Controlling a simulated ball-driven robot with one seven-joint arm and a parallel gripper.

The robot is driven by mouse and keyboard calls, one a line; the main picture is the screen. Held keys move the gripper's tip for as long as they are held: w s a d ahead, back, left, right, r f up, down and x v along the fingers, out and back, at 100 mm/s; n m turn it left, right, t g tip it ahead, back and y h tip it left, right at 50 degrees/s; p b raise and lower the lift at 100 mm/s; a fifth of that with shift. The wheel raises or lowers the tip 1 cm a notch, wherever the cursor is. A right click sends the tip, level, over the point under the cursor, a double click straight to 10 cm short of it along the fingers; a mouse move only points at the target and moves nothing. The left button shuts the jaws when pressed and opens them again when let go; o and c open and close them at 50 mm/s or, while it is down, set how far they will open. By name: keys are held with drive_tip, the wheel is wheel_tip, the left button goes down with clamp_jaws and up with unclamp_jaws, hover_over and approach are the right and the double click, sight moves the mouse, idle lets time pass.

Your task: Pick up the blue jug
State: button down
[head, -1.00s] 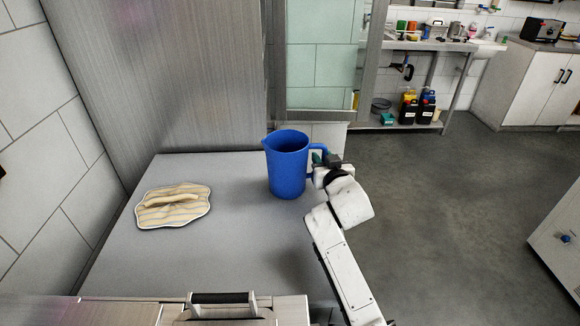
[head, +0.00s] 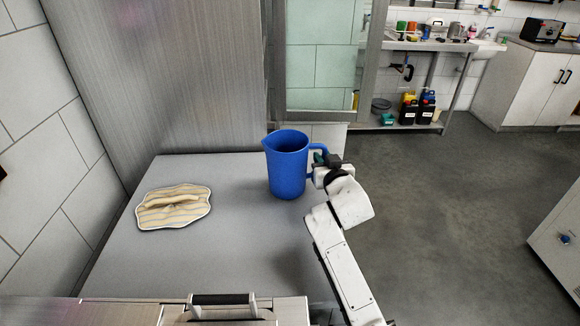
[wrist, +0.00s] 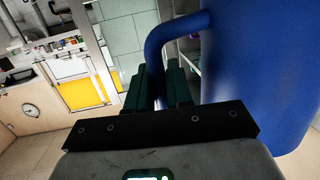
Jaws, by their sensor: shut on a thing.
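The blue jug (head: 287,165) stands upright on the grey counter (head: 240,240), near its right edge, with its handle toward the right. My gripper (head: 320,158) reaches in from the right and is shut on the jug's handle. In the wrist view the jug (wrist: 265,70) fills the right side, and its handle curves down to the dark green fingers of my gripper (wrist: 160,88). I see no clear gap between the jug's base and the counter.
A striped folded cloth (head: 173,207) lies on the counter left of the jug. A metal panel (head: 165,75) rises behind the counter, and a glass screen (head: 320,60) stands beyond the jug. A black-handled metal box (head: 225,300) is at the front. Open floor (head: 450,220) lies right.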

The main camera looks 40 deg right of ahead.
sight(326, 146)
drive_tip(key=shift+r+p, duration=1.75)
drive_tip(key=shift+r, duration=0.7)
drive_tip(key=shift+d, duration=0.1)
